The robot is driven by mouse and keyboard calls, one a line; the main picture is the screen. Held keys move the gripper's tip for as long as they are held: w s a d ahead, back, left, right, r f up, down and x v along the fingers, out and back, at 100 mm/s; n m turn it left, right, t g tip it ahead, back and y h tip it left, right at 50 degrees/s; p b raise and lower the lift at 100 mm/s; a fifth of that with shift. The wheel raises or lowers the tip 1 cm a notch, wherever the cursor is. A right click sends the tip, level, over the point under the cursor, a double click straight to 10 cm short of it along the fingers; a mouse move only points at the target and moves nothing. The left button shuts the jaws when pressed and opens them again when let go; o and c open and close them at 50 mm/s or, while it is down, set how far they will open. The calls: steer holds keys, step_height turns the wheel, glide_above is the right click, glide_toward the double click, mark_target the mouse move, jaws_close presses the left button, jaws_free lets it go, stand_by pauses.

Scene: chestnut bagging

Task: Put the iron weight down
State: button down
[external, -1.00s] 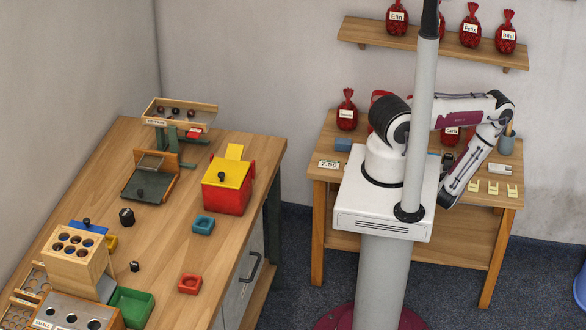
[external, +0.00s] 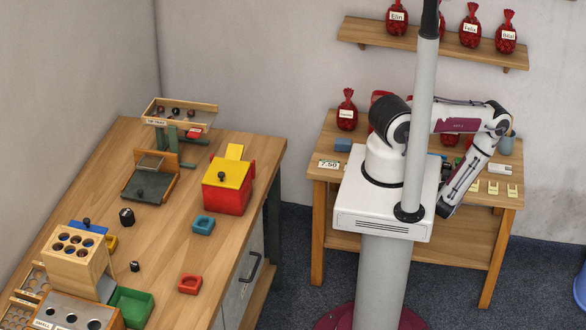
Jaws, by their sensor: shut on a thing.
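My gripper is not visible; my arm bends down behind the right side of my white base, and its lower end shows only a dark-capped link. What it holds cannot be seen. A black, knob-like piece that may be an iron weight (external: 127,216) stands on the left workbench. A smaller dark piece (external: 135,266) stands nearer the front of that bench. I cannot tell whether either is the task's weight.
The left workbench (external: 165,245) carries a red box with a yellow lid (external: 228,185), a teal tray (external: 203,225), a red tray (external: 190,284) and a green bin (external: 131,306). The right table (external: 329,185) holds a red bag (external: 347,112), a price sign (external: 329,164) and yellow tags (external: 493,187).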

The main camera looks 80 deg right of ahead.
mark_target(447, 168)
steer(key=shift+f, duration=0.15)
steer(key=c, duration=1.7)
jaws_free()
steer(key=shift+a, duration=0.15)
steer(key=shift+a+r, duration=0.25)
steer(key=shift+a, duration=0.95)
steer(key=shift+a+r, duration=0.2)
steer(key=shift+a, duration=0.95)
steer(key=shift+a+r, duration=0.25)
steer(key=shift+a, duration=0.95)
